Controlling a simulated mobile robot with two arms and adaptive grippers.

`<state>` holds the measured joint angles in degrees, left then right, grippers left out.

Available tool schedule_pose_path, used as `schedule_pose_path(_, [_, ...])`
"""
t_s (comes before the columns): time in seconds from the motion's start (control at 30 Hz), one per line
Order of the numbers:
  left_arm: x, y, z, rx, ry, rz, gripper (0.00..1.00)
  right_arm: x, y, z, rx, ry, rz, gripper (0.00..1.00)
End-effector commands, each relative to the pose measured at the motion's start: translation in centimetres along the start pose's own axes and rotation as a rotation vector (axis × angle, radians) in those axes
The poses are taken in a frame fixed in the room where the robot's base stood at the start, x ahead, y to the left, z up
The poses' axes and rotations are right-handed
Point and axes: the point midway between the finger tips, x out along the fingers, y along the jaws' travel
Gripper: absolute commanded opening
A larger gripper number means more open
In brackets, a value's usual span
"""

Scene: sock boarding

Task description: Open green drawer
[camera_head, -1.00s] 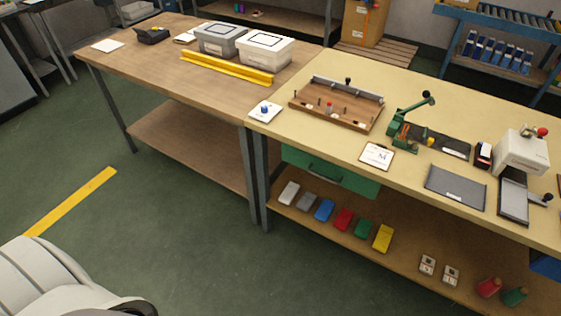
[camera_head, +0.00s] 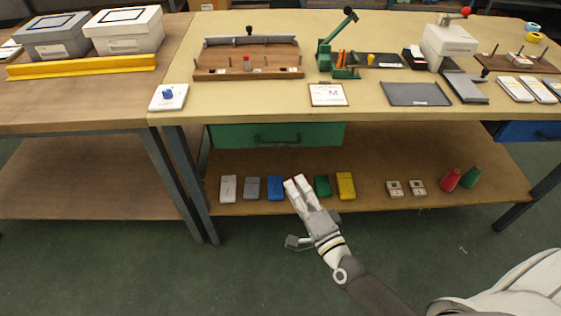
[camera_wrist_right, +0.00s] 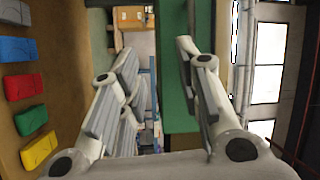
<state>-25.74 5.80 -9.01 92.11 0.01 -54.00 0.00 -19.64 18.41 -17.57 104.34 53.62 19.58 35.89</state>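The green drawer (camera_head: 325,134) sits under the top of the yellow workbench (camera_head: 395,103), left of its middle. It looks shut, with a dark bar handle (camera_head: 277,139) on its front. My right gripper (camera_head: 292,182) is below the drawer in the head view, over the front of the lower shelf. It is apart from the handle. In the right wrist view its two fingers (camera_wrist_right: 157,48) are spread with nothing between them, and the green drawer (camera_wrist_right: 173,60) shows behind and between them. My left gripper is not in view.
Coloured blocks stand on the lower shelf (camera_head: 375,160); my right gripper hides most of the red one (camera_head: 296,182). A blue drawer (camera_head: 525,131) is at the right. A wooden fixture (camera_head: 215,68) and a clipboard (camera_head: 328,95) lie above the green drawer.

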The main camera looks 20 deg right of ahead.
Motion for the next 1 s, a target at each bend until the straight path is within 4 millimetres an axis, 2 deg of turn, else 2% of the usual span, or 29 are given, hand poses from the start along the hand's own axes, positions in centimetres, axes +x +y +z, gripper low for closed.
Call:
schedule_pose_path(0.1, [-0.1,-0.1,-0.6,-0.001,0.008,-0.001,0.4,0.1,-2.2,-0.4,0.099,0.024,-0.068,0.32])
schedule_pose_path(0.23, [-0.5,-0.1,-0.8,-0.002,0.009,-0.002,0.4,0.6,-3.5,-0.8,0.138,0.034,-0.094,0.32])
schedule_pose_path(0.37, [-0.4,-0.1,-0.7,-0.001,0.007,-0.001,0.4,2.2,-3.9,-0.9,0.14,0.036,-0.096,0.32])
schedule_pose_path(0.7, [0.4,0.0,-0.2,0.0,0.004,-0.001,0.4,8.4,-4.4,-1.1,0.138,0.035,-0.095,0.32])
schedule_pose_path(0.83, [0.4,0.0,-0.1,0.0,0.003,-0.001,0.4,9.9,-4.4,-1.1,0.136,0.034,-0.093,0.32])
schedule_pose_path(1.0, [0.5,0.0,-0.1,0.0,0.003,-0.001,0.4,10.8,-4.4,-1.2,0.135,0.034,-0.092,0.32])
